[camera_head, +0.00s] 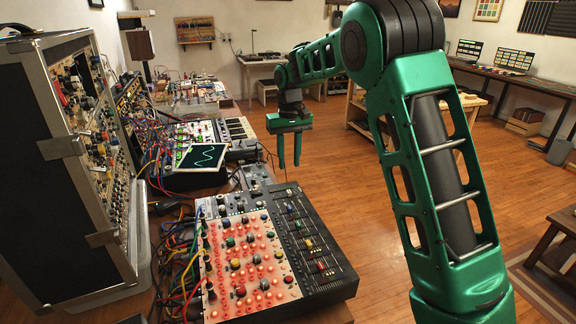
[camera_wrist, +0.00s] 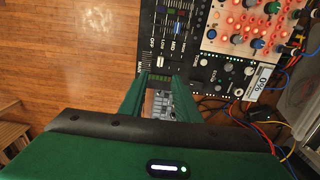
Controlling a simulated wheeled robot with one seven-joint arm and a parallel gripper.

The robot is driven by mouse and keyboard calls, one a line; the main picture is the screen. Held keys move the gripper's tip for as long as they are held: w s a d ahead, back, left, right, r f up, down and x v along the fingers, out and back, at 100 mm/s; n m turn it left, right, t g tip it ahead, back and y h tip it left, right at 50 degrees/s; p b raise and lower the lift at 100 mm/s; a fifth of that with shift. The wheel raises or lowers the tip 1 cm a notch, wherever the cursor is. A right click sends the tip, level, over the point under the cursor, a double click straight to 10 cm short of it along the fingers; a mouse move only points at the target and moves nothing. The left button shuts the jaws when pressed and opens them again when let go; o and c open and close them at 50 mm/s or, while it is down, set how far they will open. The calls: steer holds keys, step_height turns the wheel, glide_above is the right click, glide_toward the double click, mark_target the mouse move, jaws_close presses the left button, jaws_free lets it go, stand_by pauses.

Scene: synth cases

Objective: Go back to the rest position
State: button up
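My gripper (camera_head: 289,163) hangs from my green arm in the middle of the head view, fingers pointing down. Its two fingers are apart with nothing between them. In the wrist view my gripper (camera_wrist: 161,80) shows both green fingers with a gap, and a small grey panel is seen below through it. In the head view the gripper is beyond the far right corner of the mixer (camera_head: 318,255), in the air near the bench edge. The mixer also shows in the wrist view (camera_wrist: 160,40).
A red-lit knob panel (camera_head: 245,265) with coloured cables lies beside the mixer. A tall rack case (camera_head: 60,180) stands at left, and a screen with a wave (camera_head: 201,156) is behind. The wooden floor (camera_head: 345,210) right of the bench is open. A wooden table (camera_head: 555,235) stands at far right.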

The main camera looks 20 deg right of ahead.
steer(key=s+d+r+m, duration=0.2)
steer(key=s+d+r, duration=0.1)
steer(key=s+d, duration=0.65)
steer(key=s+d+r+m, duration=0.25)
steer(key=s+d, duration=0.45)
steer(key=s, duration=0.5)
steer(key=s+d+f+m, duration=0.1)
steer(key=s+f, duration=0.1)
steer(key=s, duration=1.1)
steer(key=s+d+f+m, duration=0.1)
steer(key=s+d+f, duration=0.1)
steer(key=s, duration=1)
steer(key=shift+s+f+m, duration=0.35)
steer(key=shift+s+f, duration=0.05)
steer(key=shift+f, duration=0.2)
steer(key=shift+w+f, duration=0.25)
steer(key=shift+w, duration=0.4)
